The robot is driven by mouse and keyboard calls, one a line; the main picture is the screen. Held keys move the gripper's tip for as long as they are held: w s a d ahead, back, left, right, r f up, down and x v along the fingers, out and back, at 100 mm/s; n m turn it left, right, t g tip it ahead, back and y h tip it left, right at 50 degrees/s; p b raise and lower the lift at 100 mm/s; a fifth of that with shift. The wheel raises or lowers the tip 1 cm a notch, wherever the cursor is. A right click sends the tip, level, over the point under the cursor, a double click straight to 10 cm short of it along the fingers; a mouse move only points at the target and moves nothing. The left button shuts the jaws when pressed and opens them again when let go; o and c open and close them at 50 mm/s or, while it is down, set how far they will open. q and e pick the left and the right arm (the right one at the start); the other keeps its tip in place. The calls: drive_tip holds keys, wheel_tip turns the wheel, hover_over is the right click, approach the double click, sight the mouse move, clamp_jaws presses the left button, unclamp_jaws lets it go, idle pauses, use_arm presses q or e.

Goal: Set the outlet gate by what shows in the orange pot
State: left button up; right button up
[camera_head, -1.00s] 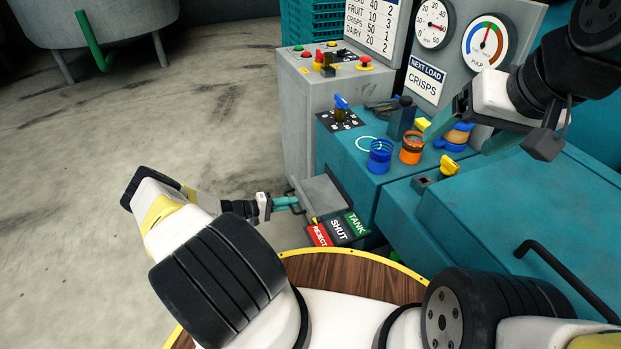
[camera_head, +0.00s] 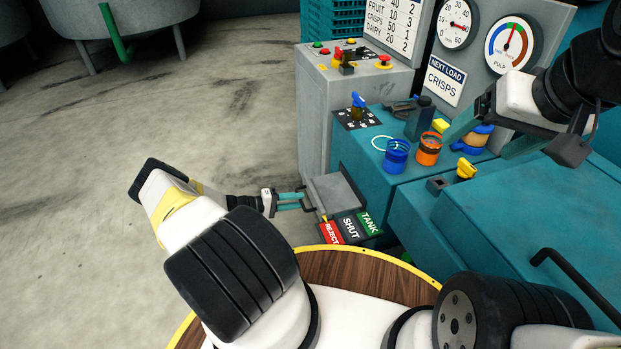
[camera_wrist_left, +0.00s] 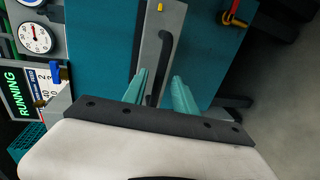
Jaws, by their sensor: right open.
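The outlet gate (camera_head: 335,194) is a grey plate on the front of the teal machine, above red REJECT (camera_head: 332,233), grey SHUT (camera_head: 350,228) and green TANK (camera_head: 369,222) labels. A small yellow pointer (camera_head: 324,218) stands near the REJECT label. My left gripper (camera_head: 303,200) is at the plate's left side. In the left wrist view its teal fingers are apart, on either side of a dark handle (camera_wrist_left: 163,60). The orange pot (camera_head: 429,148) stands on the machine top; its contents are too small to tell. My right gripper (camera_head: 475,148) is open, just right of the pot.
A blue pot (camera_head: 396,156) stands left of the orange pot. A blue-banded amber vessel (camera_head: 475,138) and yellow knobs (camera_head: 466,168) are near my right gripper. A NEXT LOAD CRISPS sign (camera_head: 444,81) and dials stand behind.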

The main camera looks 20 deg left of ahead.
use_arm(q)
drive_tip(key=v, duration=0.6)
drive_tip(key=shift+a, duration=0.15)
drive_tip(key=shift+s, duration=0.1)
drive_tip(key=s+d+r+m+g+y, duration=0.1)
drive_tip(key=d+r+m+g+y, duration=0.2)
drive_tip(key=r, duration=0.9)
drive_tip(key=s+d+r+m+g+y, duration=0.15)
drive_tip(key=d+r, duration=0.25)
drive_tip(key=r, duration=0.8)
drive_tip(key=d+r+m+g+y, duration=0.3)
drive_tip(key=d+r+g, duration=0.1)
drive_tip(key=r, duration=0.8)
drive_tip(key=s+d+r+t+y, duration=0.1)
drive_tip(key=s+d+r+t, duration=0.2)
drive_tip(key=s+r, duration=0.5)
drive_tip(key=s+d+r+t+y, duration=0.2)
drive_tip(key=s+r, duration=0.7)
drive_tip(key=s, duration=0.5)
drive_tip(key=shift+d+r+t, duration=0.2)
drive_tip(key=shift+d+t, duration=0.25)
drive_tip(key=shift+d, duration=0.1)
